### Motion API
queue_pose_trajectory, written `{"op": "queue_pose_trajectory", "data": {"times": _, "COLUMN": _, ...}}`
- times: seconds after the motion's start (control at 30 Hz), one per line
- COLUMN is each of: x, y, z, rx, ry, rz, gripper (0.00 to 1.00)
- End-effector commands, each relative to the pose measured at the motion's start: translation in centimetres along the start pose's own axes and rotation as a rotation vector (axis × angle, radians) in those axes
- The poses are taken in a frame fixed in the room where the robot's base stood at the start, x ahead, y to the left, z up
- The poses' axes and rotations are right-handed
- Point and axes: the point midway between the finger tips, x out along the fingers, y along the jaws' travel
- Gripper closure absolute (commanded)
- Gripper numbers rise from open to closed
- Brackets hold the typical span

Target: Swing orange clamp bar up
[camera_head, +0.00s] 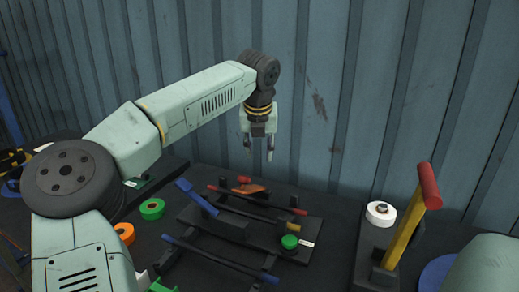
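A small orange piece (246,188), which looks like the orange clamp bar, lies low at the back of a dark board (312,228). Its far end and hinge are too small to make out. My gripper (258,152) hangs above and slightly behind or over this piece, fingers pointing down. The two fingers are apart with nothing seen between them. The gripper does not appear to touch the board or the orange piece.
On the board are a dark bar with red ends (255,199), a tilted blue lever (197,198), a blue-ended bar (220,259) and a green knob (289,241). At right, a yellow lever with red grip (428,186) stands upright beside a white roll (380,213). A corrugated wall is behind.

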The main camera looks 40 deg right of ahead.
Motion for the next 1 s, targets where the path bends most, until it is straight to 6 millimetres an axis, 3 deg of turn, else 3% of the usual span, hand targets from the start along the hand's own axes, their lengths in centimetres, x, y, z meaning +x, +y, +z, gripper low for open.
{"op": "queue_pose_trajectory", "data": {"times": 0.13, "x": 0.0, "y": 0.0, "z": 0.0, "rx": 0.0, "ry": 0.0, "rz": 0.001, "gripper": 0.55}}
{"op": "queue_pose_trajectory", "data": {"times": 0.53, "x": -0.8, "y": 0.1, "z": 0.1, "rx": -0.001, "ry": -0.001, "rz": 0.002, "gripper": 0.55}}
{"op": "queue_pose_trajectory", "data": {"times": 1.0, "x": -9.7, "y": 0.0, "z": 0.0, "rx": 0.0, "ry": -0.002, "rz": -0.001, "gripper": 0.55}}
